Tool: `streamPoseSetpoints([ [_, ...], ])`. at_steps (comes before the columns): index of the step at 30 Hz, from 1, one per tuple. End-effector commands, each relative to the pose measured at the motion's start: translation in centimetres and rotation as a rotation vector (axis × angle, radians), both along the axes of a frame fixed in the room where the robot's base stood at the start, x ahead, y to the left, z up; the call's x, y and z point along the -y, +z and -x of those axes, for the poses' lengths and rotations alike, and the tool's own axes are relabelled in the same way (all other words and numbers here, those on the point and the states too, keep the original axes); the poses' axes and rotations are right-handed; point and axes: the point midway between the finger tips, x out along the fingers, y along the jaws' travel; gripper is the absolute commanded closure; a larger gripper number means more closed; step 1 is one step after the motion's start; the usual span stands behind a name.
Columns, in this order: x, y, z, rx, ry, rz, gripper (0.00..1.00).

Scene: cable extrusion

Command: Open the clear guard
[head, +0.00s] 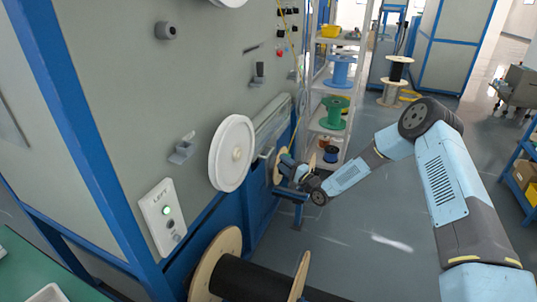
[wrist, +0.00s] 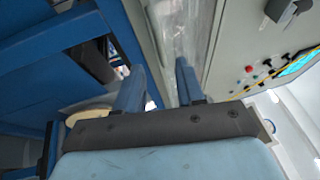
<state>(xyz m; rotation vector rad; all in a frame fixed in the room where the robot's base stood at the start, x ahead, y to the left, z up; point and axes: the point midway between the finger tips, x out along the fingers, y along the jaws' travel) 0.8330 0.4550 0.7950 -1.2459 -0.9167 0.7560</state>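The clear guard (head: 271,120) is a pale see-through panel on the grey machine face, partly hidden behind a white disc in the head view. In the wrist view the clear guard (wrist: 178,25) runs up from between and beyond my fingertips. My gripper (wrist: 158,78) has its two blue fingers apart with a gap between them, and I see nothing held in it. In the head view my arm reaches in from the right, with its wrist close to the guard's lower edge. Whether a finger touches the guard I cannot tell.
The white disc (head: 231,153) stands out from the machine left of my wrist. A large black-wound spool (head: 255,281) stands below. A shelf (head: 322,125) with coloured spools is behind. The floor to the right is open.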

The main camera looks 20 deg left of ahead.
Motion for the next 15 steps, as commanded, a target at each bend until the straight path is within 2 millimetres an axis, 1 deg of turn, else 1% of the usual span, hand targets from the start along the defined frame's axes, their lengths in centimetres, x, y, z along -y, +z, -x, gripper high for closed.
streamPoseSetpoints([
  [1,-0.9,0.2,-0.4,0.002,0.001,0.0,0.62],
  [7,-4.0,0.7,-1.9,0.002,0.002,0.001,0.62],
  [12,-6.0,1.0,-3.0,0.0,0.0,0.001,0.62],
  [15,-6.8,1.2,-3.5,0.001,0.0,0.002,0.62],
])
